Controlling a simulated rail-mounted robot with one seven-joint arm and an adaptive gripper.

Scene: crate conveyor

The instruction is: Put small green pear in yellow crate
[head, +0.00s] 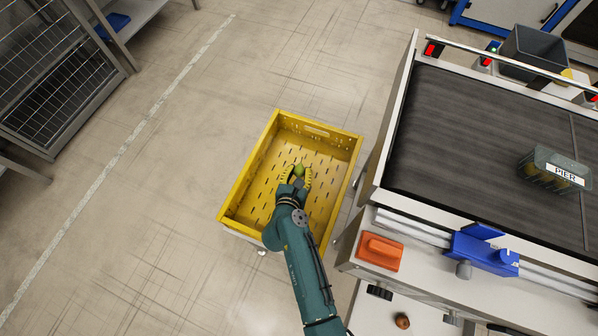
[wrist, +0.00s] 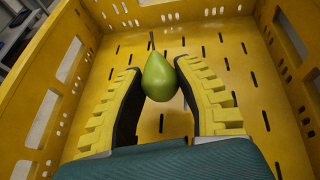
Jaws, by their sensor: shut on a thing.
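The small green pear (wrist: 160,77) is between the two yellow ridged fingers of my gripper (wrist: 159,88) in the wrist view. My gripper is shut on it, with a finger touching each side and the stem pointing away. In the head view the pear (head: 299,170) shows at the tip of my gripper (head: 297,177). Both are over the inside of the yellow crate (head: 245,169), near its middle. The crate is otherwise empty where I can see it. I cannot tell how far the pear is above the slotted floor.
A dark conveyor (head: 460,130) stands to the right, with a crate labelled PIER (head: 555,170) on it. An orange block (head: 380,250) and a blue part (head: 485,252) sit on its near edge. A round brown item (head: 402,321) lies below.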

